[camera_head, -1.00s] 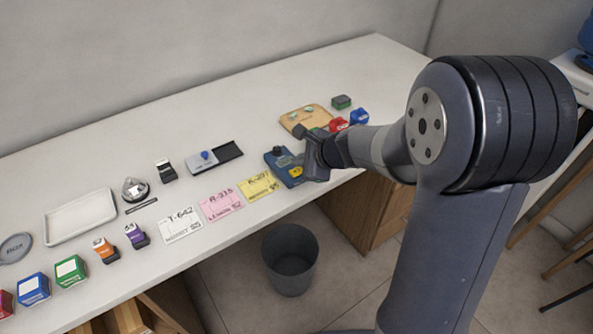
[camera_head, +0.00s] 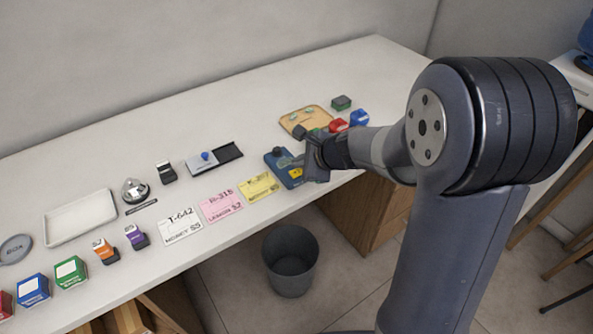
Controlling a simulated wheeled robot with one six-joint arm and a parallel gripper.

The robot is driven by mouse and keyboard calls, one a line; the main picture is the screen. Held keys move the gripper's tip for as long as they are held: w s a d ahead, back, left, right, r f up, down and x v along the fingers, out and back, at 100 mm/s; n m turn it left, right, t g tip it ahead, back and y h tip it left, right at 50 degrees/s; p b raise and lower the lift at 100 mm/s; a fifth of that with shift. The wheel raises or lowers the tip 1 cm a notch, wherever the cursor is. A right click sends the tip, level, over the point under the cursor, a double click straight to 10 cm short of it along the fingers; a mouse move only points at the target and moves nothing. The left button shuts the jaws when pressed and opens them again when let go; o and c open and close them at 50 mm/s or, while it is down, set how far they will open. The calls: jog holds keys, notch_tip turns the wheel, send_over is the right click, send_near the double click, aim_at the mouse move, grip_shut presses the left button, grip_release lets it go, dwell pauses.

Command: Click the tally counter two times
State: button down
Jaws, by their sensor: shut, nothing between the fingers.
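A blue device with a dark round knob and a yellow patch (camera_head: 283,173), which looks like the tally counter, lies near the front edge of the white counter. My gripper (camera_head: 296,161) is over its right part, with its fingers shut and nothing held. The gripper hides part of the device. I cannot tell whether the fingertips touch it or sit just above it, and its display is too small to read.
Price cards (camera_head: 258,187) lie left of the blue device. A bell (camera_head: 135,190) and stamps stand further left. A grey bin (camera_head: 290,262) is on the floor.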

dwell(0.7)
jog(key=shift+f+b, duration=0.45)
jog(key=shift+b, duration=0.05)
jog(key=shift+f+b, duration=0.4)
jog(key=shift+b, duration=0.05)
dwell(0.3)
jog(key=shift+r, duration=0.15)
dwell(0.3)
jog(key=shift+r+p, duration=0.7)
jog(key=shift+p, duration=0.05)
jog(key=shift+r, duration=0.1)
notch_tip(320, 180, up, 5)
jog(key=p, duration=0.4)
dwell(2.3)
